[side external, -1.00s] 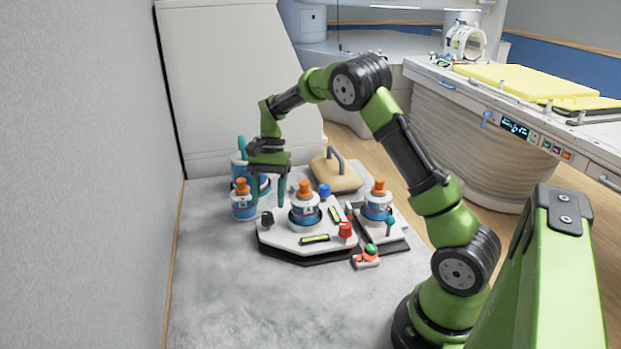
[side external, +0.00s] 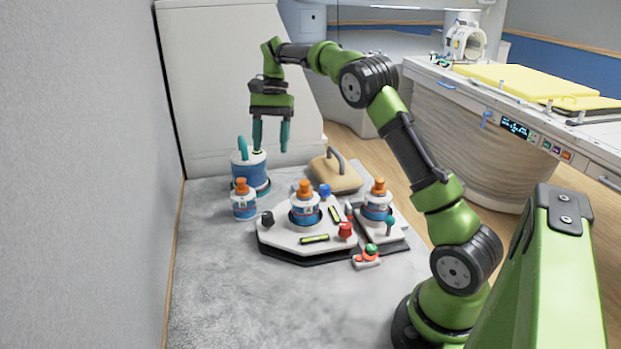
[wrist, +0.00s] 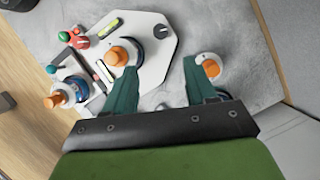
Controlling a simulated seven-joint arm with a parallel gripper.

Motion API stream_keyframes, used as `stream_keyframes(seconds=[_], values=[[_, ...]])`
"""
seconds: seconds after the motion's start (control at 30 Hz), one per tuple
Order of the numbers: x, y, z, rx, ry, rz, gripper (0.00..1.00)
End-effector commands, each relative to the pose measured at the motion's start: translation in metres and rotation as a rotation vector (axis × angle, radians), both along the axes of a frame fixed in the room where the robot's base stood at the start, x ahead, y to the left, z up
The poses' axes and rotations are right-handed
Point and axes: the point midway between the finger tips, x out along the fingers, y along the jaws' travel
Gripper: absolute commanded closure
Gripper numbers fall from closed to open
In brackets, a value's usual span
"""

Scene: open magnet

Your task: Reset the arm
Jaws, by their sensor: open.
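My gripper (side external: 270,134) is open and empty, fingers pointing down, raised above the back left of the grey table. In the wrist view its two teal fingers (wrist: 165,88) are spread apart with nothing between them. Below it in the side view stands a blue and white canister (side external: 248,170) with a teal handle. A small orange-capped bottle (side external: 243,203) stands just in front of the canister. Two more orange-capped bottles stand on the white station, one in the middle (side external: 305,208) and one at the right (side external: 377,203).
The white station (side external: 285,237) carries dark, red and blue knobs. A tan block with a dark handle (side external: 336,175) stands behind it. A small red and green item (side external: 367,256) sits in front. The front of the grey table (side external: 260,305) is clear. A grey wall (side external: 80,180) bounds the left.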

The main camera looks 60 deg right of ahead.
Motion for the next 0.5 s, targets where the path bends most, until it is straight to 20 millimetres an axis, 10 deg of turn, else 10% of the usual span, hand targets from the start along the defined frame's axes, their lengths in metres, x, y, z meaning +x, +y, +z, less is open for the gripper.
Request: stream_keyframes(seconds=[0.3, 0.5], values=[[-0.006, -0.013, -0.027, -0.066, -0.041, 0.078, 0.44], [-0.036, 0.013, -0.014, -0.134, -0.192, 0.221, 0.44]])
